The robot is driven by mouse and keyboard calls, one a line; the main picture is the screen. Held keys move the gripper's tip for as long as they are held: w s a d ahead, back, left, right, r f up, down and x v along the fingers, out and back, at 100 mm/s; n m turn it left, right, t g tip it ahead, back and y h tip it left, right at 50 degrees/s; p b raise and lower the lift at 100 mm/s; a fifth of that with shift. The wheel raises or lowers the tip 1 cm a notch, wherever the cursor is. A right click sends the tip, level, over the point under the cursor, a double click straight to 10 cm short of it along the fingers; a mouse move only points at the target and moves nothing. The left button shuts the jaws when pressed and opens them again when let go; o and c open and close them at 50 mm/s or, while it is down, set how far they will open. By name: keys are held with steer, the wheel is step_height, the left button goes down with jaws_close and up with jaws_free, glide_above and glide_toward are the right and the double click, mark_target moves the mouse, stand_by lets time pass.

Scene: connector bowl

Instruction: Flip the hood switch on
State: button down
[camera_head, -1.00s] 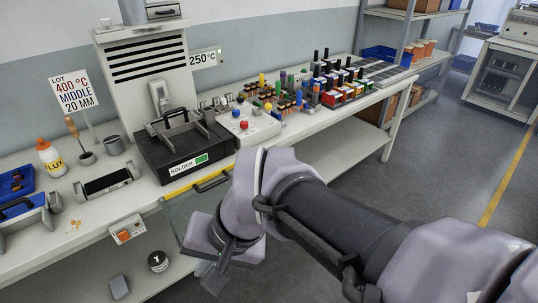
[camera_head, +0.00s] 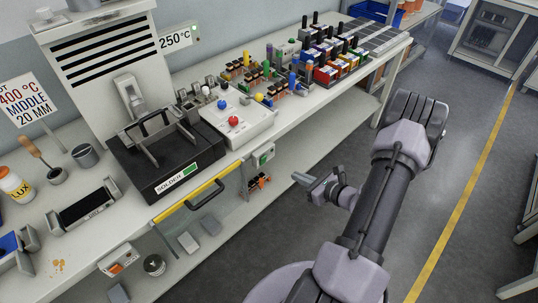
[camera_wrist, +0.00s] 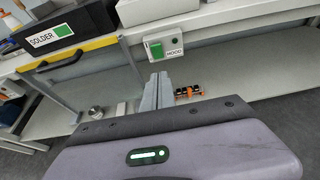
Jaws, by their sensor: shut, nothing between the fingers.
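The hood switch (camera_head: 263,155) is a small pale box with a green face, mounted under the bench's front edge, right of the yellow-edged drawer. In the wrist view the switch box (camera_wrist: 163,45) carries a green rocker and a label that seems to read HOOD. Whether the rocker is on or off cannot be told. My gripper (camera_head: 303,181) is right of and a little lower than the switch in the head view, apart from it. In the wrist view its fingers (camera_wrist: 157,85) are shut and empty, pointing towards the area just below the box.
A black solder pot (camera_head: 165,155) and a white box with coloured knobs (camera_head: 235,115) stand on the bench. A lower shelf (camera_head: 215,235) holds small grey blocks and a connector (camera_head: 258,182). Another box with an orange switch (camera_head: 118,260) is at left. Floor (camera_head: 450,190) at right is clear.

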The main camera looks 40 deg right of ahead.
steer(key=shift+a, duration=0.1)
steer(key=b, duration=0.4)
glide_toward(264, 159)
step_height(264, 159, down, 3)
steer(key=w, duration=0.5)
steer(key=shift+w+a+r, duration=0.1)
steer(key=shift+w+r, duration=0.1)
steer(key=shift+w+r+b, duration=0.15)
steer(key=shift+w+b, duration=0.15)
